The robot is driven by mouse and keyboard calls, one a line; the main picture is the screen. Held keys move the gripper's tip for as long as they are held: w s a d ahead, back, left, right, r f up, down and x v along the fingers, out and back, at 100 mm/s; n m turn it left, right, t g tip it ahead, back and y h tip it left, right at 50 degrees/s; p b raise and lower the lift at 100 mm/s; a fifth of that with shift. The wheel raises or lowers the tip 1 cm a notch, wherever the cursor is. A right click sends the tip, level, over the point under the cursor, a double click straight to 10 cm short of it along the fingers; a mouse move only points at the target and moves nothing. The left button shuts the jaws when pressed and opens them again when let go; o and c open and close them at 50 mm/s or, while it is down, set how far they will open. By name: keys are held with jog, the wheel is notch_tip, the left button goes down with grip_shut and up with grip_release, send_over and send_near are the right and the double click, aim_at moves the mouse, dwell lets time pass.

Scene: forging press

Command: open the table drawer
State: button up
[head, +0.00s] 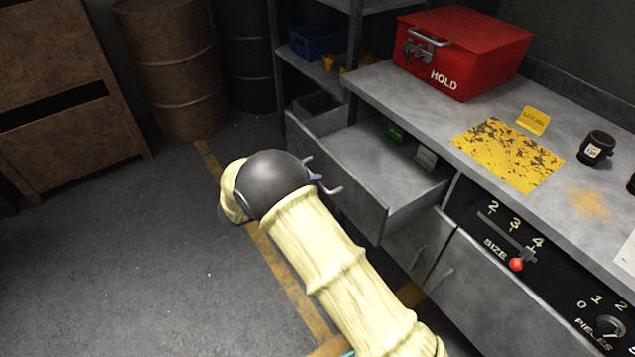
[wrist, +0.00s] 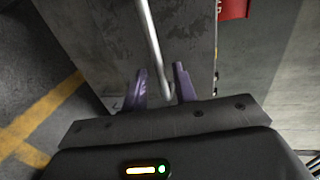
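The table drawer (head: 345,193) stands pulled well out of the grey workbench (head: 385,92). Inside it lie a small green box (head: 395,132) and a small pale box (head: 426,157). Its bar handle (head: 332,190) is on the front, partly hidden by my gripper (head: 316,177). In the wrist view the handle (wrist: 152,40) runs between the two purple fingers of my gripper (wrist: 161,75). The fingers are apart, with gaps beside the bar, so my gripper is open around the handle. Whether a finger touches the bar is unclear.
A red HOLD box (head: 470,50), a yellow stained sheet (head: 508,154) and a dark jar (head: 596,147) are on the bench. A control panel (head: 520,235) is right of the drawer. Rusty barrels (head: 172,70) stand behind. The floor (head: 130,260) at left is clear.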

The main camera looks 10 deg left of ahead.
jog(key=v, duration=1.4)
jog(key=shift+s+a, duration=0.25)
jog(key=shift+a, duration=0.05)
